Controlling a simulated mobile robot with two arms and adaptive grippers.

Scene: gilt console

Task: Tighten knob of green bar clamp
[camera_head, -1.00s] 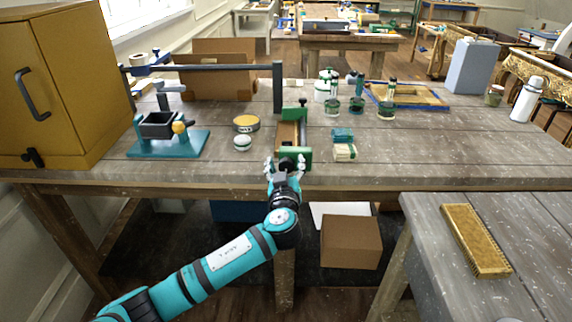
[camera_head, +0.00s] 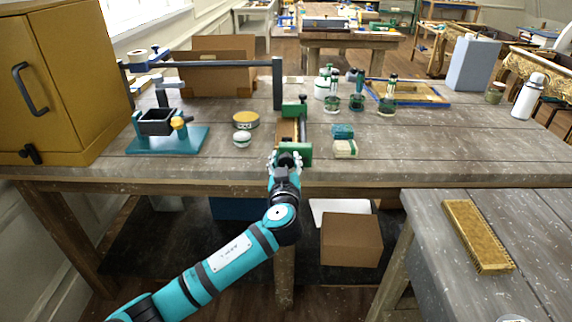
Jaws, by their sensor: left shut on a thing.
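The green bar clamp (camera_head: 306,150) stands near the front edge of the workbench, towards the middle, with its green jaw facing me and a dark bar running back. A wooden piece (camera_head: 287,128) lies between its green ends. My left gripper (camera_head: 286,161) reaches up from below to the clamp's front end and is shut on the dark knob there. The fingers hide most of the knob. My right gripper is not in view.
A teal-based stand (camera_head: 172,141) is on the left, beside a yellow cabinet (camera_head: 60,85). A side table with a brush (camera_head: 476,236) is at lower right.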

